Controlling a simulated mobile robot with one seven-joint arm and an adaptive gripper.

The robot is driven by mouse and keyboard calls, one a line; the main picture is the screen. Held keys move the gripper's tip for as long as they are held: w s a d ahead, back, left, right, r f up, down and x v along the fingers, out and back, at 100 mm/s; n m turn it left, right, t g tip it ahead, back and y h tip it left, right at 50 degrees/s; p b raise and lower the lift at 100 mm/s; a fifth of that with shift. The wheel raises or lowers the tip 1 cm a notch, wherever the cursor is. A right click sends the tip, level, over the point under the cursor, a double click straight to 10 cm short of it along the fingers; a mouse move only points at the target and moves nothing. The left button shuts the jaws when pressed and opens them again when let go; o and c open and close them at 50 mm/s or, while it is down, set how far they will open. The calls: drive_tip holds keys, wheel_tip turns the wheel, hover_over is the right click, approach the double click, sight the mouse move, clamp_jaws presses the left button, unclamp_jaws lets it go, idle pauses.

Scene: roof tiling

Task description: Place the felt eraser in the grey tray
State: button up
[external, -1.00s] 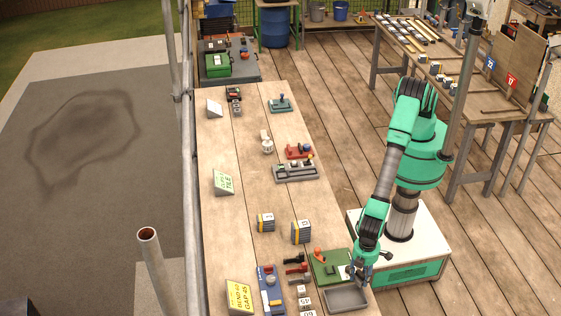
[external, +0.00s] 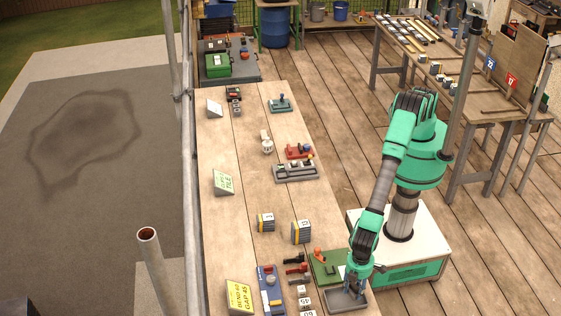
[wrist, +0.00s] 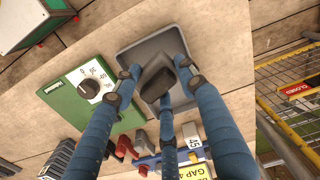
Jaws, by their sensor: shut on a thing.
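My gripper (external: 354,287) is over the grey tray (external: 345,305) at the front edge of the bench. In the wrist view the blue fingers of my gripper (wrist: 158,88) are closed around a dark grey block, the felt eraser (wrist: 157,82). The eraser is in front of the grey tray (wrist: 141,46), inside its outline. I cannot tell whether it touches the tray floor. In the external view the fingers hide the eraser.
A green board with a dial (wrist: 82,92) lies right beside the tray. Red-handled tools (external: 297,268), small numbered blocks (external: 304,302), a blue tool holder (external: 270,288) and a yellow sign (external: 239,297) stand to the left.

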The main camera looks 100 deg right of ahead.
sight(354, 293)
drive_tip(key=shift+f, duration=0.1)
drive_tip(key=shift+f, duration=1.65)
drive_tip(key=o, duration=0.9)
drive_tip(key=shift+f, duration=0.1)
drive_tip(key=shift+c, duration=0.2)
drive_tip(key=shift+r, duration=6.1)
